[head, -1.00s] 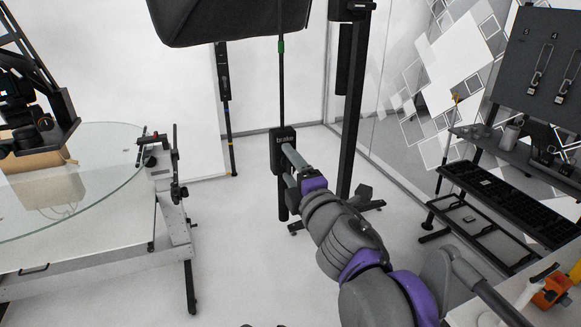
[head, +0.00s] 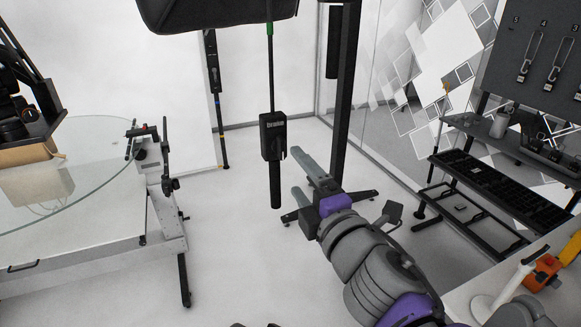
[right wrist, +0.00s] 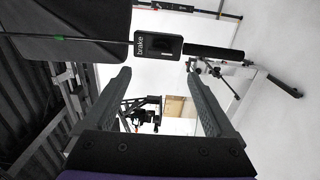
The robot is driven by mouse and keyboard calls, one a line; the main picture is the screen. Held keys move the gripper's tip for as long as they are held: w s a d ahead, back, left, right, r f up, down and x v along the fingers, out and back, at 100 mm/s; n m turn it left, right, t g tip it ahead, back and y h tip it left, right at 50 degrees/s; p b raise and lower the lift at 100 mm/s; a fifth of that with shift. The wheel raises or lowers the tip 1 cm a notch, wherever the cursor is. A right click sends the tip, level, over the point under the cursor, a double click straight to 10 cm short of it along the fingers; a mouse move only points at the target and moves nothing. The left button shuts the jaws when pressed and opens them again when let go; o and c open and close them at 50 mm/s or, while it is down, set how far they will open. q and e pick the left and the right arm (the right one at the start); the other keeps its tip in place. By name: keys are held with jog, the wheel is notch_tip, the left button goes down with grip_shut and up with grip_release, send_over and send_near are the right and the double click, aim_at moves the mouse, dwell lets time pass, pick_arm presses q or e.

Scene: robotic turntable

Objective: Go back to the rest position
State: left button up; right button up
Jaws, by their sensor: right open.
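My right gripper (head: 306,172) is in the middle of the head view, its two grey fingers apart with nothing between them. In the right wrist view the same open gripper (right wrist: 160,92) points toward the brake box. The black brake box (head: 273,136) hangs on a thin pole with a green band, just left of the fingertips and apart from them. It also shows in the right wrist view (right wrist: 158,45), beyond the fingers. My left gripper is not in view.
A round glass turntable (head: 85,165) on a grey frame stands at the left. A black softbox (head: 215,12) hangs at the top. A black rack (head: 500,190) and a white table with an orange tool (head: 543,272) are at the right.

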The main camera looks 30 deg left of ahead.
jog(key=shift+s+d, duration=0.45)
jog(key=shift+d, duration=0.15)
jog(key=w+d+f+m+t+h, duration=0.1)
jog(key=w+d+f+m+h, duration=0.1)
jog(key=d+f+m+h, duration=0.65)
jog(key=w+d+f+m+h, duration=0.2)
jog(key=d+f+m+h, duration=0.2)
jog(key=d+f+m, duration=1)
jog(key=s+d+f+m+g+h, duration=0.1)
jog(key=s+d+f+m+g, duration=0.4)
jog(key=s+d+f, duration=0.8)
jog(key=shift+s+d+f+g, duration=0.25)
jog(key=shift+s+f+g, duration=0.35)
jog(key=shift+g, duration=0.3)
